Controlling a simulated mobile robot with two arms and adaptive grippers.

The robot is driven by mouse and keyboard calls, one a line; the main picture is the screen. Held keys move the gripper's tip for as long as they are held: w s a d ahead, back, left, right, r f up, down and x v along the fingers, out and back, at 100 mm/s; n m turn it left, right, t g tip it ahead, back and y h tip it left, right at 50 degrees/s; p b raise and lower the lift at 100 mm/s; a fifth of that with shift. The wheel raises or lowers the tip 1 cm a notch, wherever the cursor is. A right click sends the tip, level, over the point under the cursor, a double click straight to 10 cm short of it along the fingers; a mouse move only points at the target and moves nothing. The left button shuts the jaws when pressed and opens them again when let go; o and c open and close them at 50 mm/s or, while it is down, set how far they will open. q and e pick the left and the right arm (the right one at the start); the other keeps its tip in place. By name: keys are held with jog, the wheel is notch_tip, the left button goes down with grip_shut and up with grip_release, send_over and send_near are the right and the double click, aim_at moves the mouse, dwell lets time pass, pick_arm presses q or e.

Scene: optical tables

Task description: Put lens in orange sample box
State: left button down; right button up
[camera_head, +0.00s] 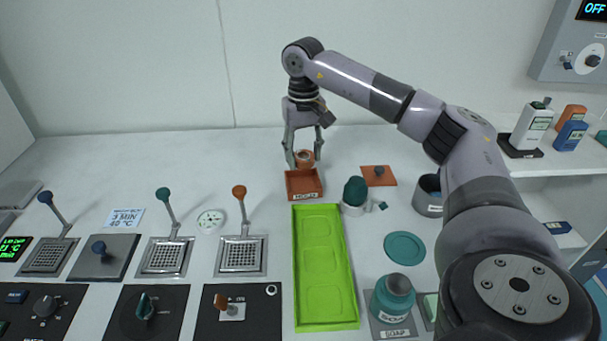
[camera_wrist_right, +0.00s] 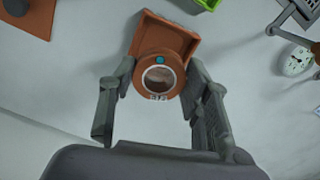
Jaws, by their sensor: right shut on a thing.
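The lens (camera_wrist_right: 160,78) is a round glass in an orange ring mount. My right gripper (camera_head: 304,157) is shut on it, and the lens (camera_head: 304,157) shows between the fingers in the head view. In the right wrist view the gripper fingers (camera_wrist_right: 160,92) sit on both sides of the ring. The orange sample box (camera_head: 304,184) is a small open tray with a label on its front. In the wrist view the box (camera_wrist_right: 176,34) lies just beyond the lens, partly hidden by it. The lens appears at the box's back edge; its height above it is unclear. My left gripper is out of view.
A green tray (camera_head: 325,267) lies in front of the box. Levered grids stand on the left. Bare table lies behind the box.

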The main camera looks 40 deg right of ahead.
aim_at(303, 189)
notch_tip(303, 189, down, 6)
jog(key=shift+f, duration=0.1)
jog(key=shift+s+a, duration=0.15)
jog(key=shift+f, duration=0.2)
jog(key=shift+s+a+f, duration=0.15)
jog(key=shift+s+f, duration=0.05)
jog(key=shift+f, duration=0.25)
jog(key=o, duration=0.8)
jog(key=shift+a, duration=0.1)
jog(key=o, duration=0.5)
jog(key=shift+w+f, duration=0.2)
jog(key=shift+f, duration=0.1)
jog(key=shift+r, duration=0.1)
